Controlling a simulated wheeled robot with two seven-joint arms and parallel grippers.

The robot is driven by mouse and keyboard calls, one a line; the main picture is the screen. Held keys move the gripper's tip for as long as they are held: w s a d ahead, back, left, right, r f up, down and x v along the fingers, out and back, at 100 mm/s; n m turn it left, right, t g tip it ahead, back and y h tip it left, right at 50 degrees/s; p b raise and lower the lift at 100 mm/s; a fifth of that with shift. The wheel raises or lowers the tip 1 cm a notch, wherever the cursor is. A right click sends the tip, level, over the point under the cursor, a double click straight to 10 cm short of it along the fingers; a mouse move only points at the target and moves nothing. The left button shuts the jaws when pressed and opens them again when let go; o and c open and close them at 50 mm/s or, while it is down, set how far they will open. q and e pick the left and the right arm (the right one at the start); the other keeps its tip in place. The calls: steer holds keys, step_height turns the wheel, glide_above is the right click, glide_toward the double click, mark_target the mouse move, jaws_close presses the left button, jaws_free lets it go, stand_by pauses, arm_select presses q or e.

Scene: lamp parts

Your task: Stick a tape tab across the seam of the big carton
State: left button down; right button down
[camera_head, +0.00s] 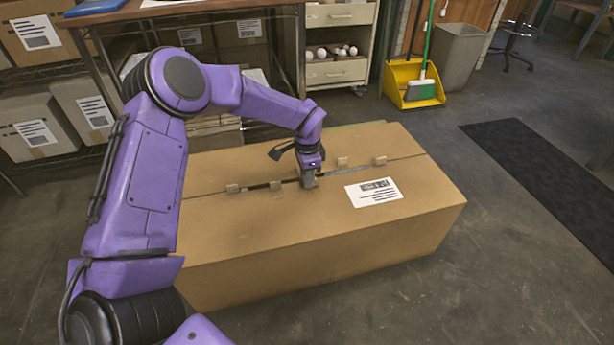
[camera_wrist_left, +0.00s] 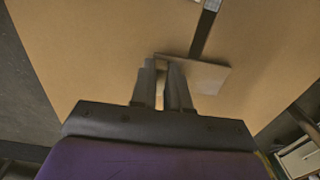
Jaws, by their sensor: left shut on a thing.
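The big carton (camera_head: 300,240) stands on the floor, its long top seam (camera_head: 255,187) showing as a dark gap between the flaps. My left gripper (camera_head: 309,181) points down at the middle of the seam. In the left wrist view its fingers (camera_wrist_left: 164,88) are shut on a flat tan tape tab (camera_wrist_left: 208,77). The tab lies over the dark seam strip (camera_wrist_left: 205,32); whether it touches the carton I cannot tell. My right gripper is not in view.
A white label (camera_head: 374,192) is on the carton top, right of my gripper. Shelves with cartons (camera_head: 35,125) and a workbench stand behind at the left. A yellow dustpan (camera_head: 405,83), a grey bin (camera_head: 461,57) and a black mat (camera_head: 540,165) lie beyond.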

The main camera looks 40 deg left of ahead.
arm_select(q)
steer(key=shift+f+b, duration=0.3)
steer(key=shift+f, duration=0.1)
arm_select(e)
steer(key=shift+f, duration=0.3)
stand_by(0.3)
arm_select(q)
steer(key=c, duration=1)
jaws_free()
steer(key=shift+c, duration=0.2)
step_height(320, 180, up, 3)
steer(key=shift+p, duration=0.95)
step_height(320, 180, up, 8)
steer(key=p, duration=0.2)
steer(key=shift+f+p, duration=0.25)
steer(key=shift+p, duration=0.15)
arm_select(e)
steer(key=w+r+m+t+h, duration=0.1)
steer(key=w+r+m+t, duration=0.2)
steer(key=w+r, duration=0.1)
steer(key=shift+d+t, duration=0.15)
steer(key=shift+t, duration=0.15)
